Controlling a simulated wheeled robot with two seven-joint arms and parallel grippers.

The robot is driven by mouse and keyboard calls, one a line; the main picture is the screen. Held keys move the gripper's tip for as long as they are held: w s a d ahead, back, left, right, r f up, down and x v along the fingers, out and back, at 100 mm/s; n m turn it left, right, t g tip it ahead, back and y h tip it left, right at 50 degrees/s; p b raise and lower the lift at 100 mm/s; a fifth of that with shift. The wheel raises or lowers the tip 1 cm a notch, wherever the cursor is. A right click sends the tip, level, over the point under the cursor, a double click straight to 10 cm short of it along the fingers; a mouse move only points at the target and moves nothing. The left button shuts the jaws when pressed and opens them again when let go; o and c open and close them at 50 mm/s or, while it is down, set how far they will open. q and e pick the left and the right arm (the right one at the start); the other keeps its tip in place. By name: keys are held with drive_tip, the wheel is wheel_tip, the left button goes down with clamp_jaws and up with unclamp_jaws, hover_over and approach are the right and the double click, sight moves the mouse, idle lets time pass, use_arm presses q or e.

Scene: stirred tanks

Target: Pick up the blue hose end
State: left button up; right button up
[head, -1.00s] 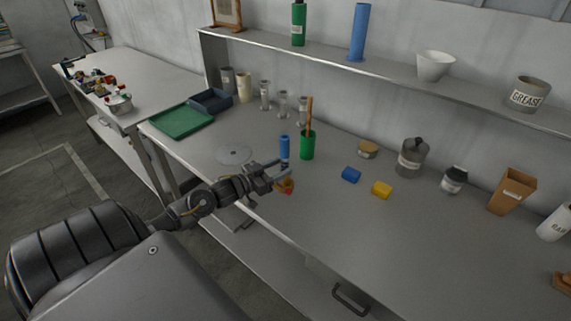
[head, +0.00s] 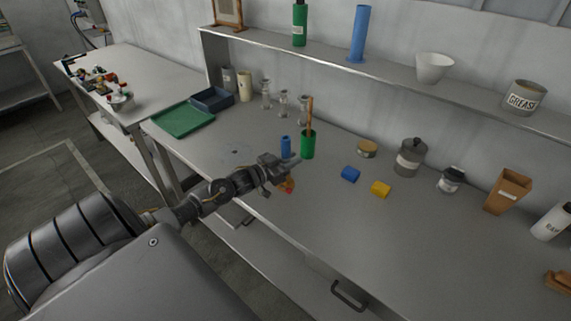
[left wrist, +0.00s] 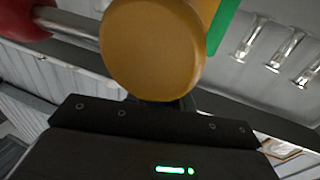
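A short blue piece (head: 350,174) lies on the bench, right of my left gripper. A small upright blue cylinder (head: 286,147) stands just behind the gripper, and a tall blue tube (head: 359,32) stands on the shelf. My left gripper (head: 290,165) is above the bench near its front edge, over a small orange and red thing (head: 288,185). In the left wrist view a rounded orange body (left wrist: 152,50) fills the middle, very close. The fingertips are not clear. My right gripper is not in view.
A green cup (head: 308,145) with a brown stick stands right of the blue cylinder. A yellow piece (head: 381,189) lies beside the short blue piece. Jars (head: 410,160) stand farther right, with a green tray (head: 183,119) at left.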

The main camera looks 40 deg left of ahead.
use_arm(q)
clamp_jaws()
drive_tip(key=shift+r, duration=0.1)
